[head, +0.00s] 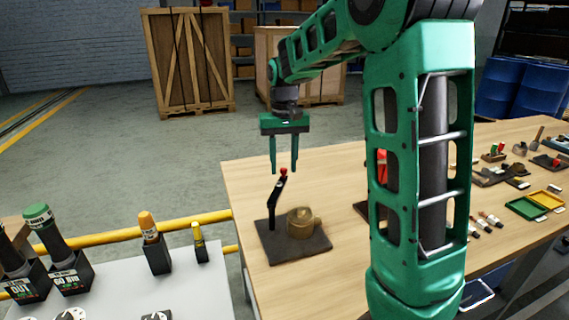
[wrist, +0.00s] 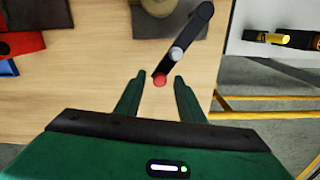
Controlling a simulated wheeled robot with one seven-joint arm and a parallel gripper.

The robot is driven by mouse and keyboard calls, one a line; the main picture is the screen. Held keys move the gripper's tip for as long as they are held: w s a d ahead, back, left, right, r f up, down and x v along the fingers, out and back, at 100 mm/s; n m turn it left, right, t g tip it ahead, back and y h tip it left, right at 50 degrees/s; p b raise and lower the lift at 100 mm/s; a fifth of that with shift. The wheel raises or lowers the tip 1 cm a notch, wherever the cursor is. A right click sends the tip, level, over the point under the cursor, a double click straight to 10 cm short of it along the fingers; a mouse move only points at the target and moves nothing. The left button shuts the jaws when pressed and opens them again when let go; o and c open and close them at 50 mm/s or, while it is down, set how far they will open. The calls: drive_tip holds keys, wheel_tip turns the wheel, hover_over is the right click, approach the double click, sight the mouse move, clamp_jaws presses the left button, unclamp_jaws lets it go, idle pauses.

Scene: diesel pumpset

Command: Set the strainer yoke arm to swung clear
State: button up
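The strainer yoke arm (head: 276,203) is a black bent lever with a red knob (head: 284,171) at its top. It stands up from a dark base plate (head: 268,243), beside a brass strainer body (head: 302,222). My gripper (head: 284,170) points down over the knob, with its two green fingers apart. In the wrist view the red knob (wrist: 159,80) lies between and just beyond the open fingertips (wrist: 158,78), and the black arm (wrist: 188,42) slants up to the right. I see no clear contact between fingers and knob. The strainer body is partly cut off at the top of the wrist view.
The wooden table (head: 345,255) has bare room around the base plate. My arm hides part of its middle.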

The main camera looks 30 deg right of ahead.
clamp_jaws()
drive_tip(key=shift+s+d+m, duration=0.3)
drive_tip(key=shift+m, duration=0.1)
unclamp_jaws()
drive_tip(key=shift+r, duration=0.1)
